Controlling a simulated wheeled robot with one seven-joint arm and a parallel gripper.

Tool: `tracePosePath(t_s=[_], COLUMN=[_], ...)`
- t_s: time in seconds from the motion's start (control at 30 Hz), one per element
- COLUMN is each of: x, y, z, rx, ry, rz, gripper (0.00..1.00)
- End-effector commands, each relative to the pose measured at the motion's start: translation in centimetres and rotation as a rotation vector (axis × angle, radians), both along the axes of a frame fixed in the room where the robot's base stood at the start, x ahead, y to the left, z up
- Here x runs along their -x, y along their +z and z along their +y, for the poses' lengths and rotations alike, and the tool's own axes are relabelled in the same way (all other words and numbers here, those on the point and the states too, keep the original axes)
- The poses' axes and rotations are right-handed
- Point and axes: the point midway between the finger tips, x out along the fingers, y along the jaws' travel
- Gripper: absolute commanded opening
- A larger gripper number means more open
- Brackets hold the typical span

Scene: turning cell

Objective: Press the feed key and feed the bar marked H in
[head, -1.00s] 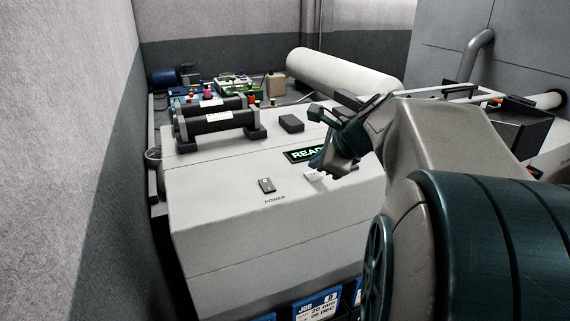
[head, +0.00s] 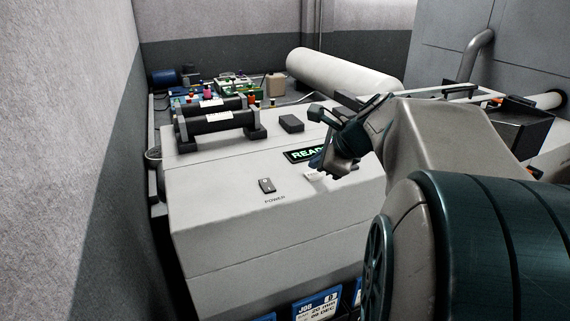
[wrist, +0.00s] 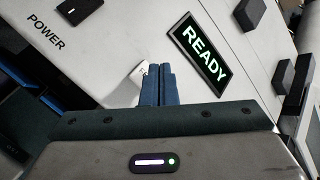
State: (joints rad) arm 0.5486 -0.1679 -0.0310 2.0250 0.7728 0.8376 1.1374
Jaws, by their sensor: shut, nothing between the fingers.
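My gripper (head: 322,172) is shut and empty, its fingertips down at the top of the pale machine housing. In the wrist view the blue fingers (wrist: 158,84) stand together over or against a small white key (wrist: 139,73) and partly hide it. The key (head: 312,176) also shows in the head view, beside the fingers; its lettering is hidden, and I cannot tell whether it is pressed. A lit display (wrist: 200,54) reads READY.
A power switch (head: 267,185) sits on the housing (head: 225,195) left of the key. A dark block (head: 291,124) stands behind the display. A large pale cylinder (head: 340,73) and cluttered small items lie at the back. A wall (head: 70,150) rises close on the left.

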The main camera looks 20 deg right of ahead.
Motion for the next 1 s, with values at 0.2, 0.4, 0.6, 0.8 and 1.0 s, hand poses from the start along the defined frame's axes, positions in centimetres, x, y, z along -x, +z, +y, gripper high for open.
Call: tracePosePath(t_s=[0.2,0.4,0.6,0.8,1.0], x=[0.0,0.0,0.0,0.0,0.0], y=[0.0,-0.6,-0.9,-0.9,-1.0], z=[0.0,0.0,0.0,0.0,0.0], rx=[0.000,0.000,0.000,0.000,0.000], ry=[0.000,0.001,0.000,0.000,0.000], rz=[0.000,0.001,0.000,0.000,0.000], gripper=[0.00,0.00,0.00,0.00,0.00])
